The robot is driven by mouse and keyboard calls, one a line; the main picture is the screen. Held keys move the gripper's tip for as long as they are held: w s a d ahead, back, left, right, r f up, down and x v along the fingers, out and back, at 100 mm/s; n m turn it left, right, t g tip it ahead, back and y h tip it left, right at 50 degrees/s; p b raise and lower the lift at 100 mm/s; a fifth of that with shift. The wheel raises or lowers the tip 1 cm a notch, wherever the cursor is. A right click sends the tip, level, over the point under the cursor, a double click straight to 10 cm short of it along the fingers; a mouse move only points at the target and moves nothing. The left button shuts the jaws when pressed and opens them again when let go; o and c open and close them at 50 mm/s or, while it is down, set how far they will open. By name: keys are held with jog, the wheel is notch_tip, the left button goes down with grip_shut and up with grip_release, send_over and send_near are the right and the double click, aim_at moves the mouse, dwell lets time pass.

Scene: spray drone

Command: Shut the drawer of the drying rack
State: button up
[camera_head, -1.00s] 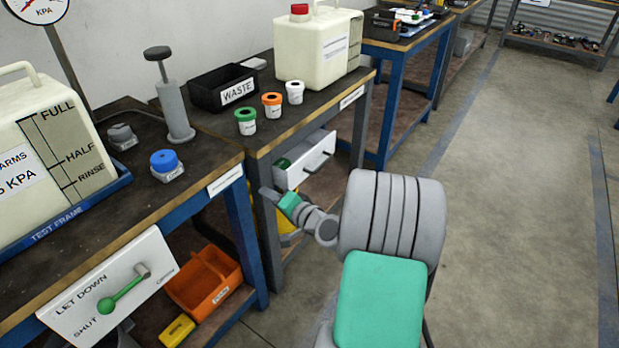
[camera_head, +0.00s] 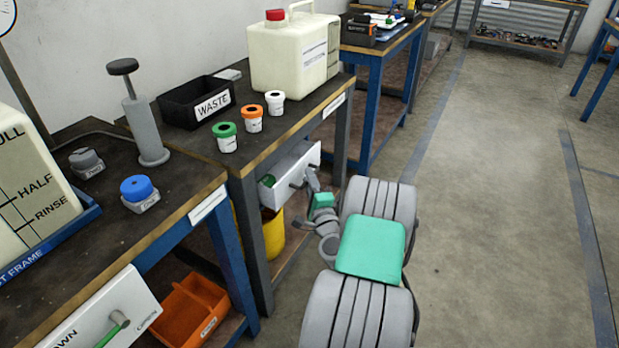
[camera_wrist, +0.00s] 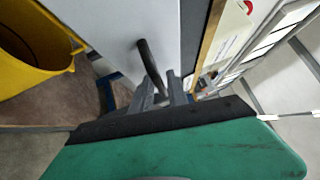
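The white drawer (camera_head: 291,176) stands partly pulled out under the middle bench, with something green (camera_head: 268,181) inside it. Its white front (camera_wrist: 125,30) and dark bar handle (camera_wrist: 149,62) show in the wrist view. My gripper (camera_head: 311,180) is close in front of the drawer front, at the handle. In the wrist view its two grey fingers (camera_wrist: 162,84) are apart, with the near end of the handle between or just beyond them. I cannot tell whether they touch it.
A yellow bucket (camera_wrist: 30,50) is beside the drawer, low under the bench. The bench top (camera_head: 275,140) holds small lidded pots, a black waste bin (camera_head: 196,101) and a large canister (camera_head: 290,55). An orange tray (camera_head: 195,305) is on the left. Floor on the right is clear.

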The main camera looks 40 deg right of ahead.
jog(key=shift+w+d, duration=0.1)
jog(key=shift+w, duration=0.15)
jog(key=shift+c, duration=0.4)
grip_shut()
dwell(0.9)
